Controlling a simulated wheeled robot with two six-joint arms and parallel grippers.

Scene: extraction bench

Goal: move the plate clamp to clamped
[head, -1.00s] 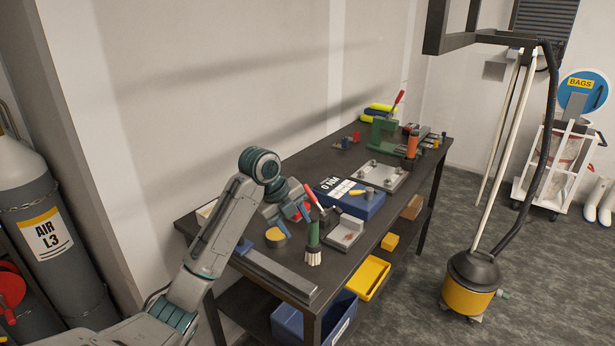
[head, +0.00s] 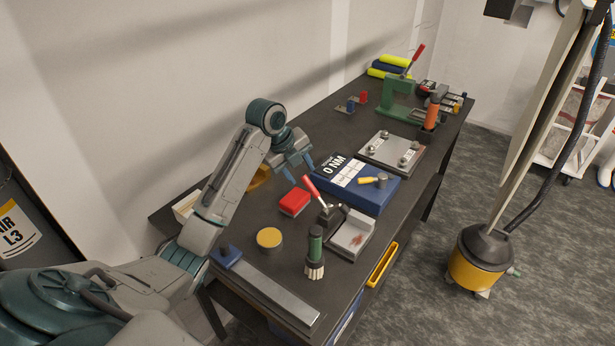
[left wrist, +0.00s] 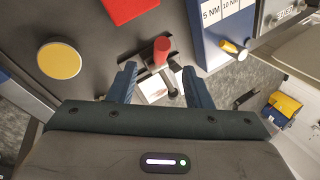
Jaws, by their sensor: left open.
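The plate clamp is a small dark toggle clamp (head: 331,214) with a red handle (head: 311,187) that tilts up and to the left. It stands at the edge of a light grey plate block (head: 352,238) with a reddish mark on top. My left gripper (head: 298,172) is open and empty, just behind and above the red handle, with a visible gap in the head view. In the left wrist view the red handle (left wrist: 162,48) shows end-on ahead of and between the open fingertips (left wrist: 159,70). The clamp's lower part is partly hidden there. My right gripper is not in view.
Close around the clamp are a red block (head: 294,202), a yellow-topped round tin (head: 269,239), a green-handled brush (head: 315,250) and a blue case (head: 365,190). A green press (head: 398,100) with its own red lever stands farther back. A long metal bar (head: 272,290) lies at the front.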

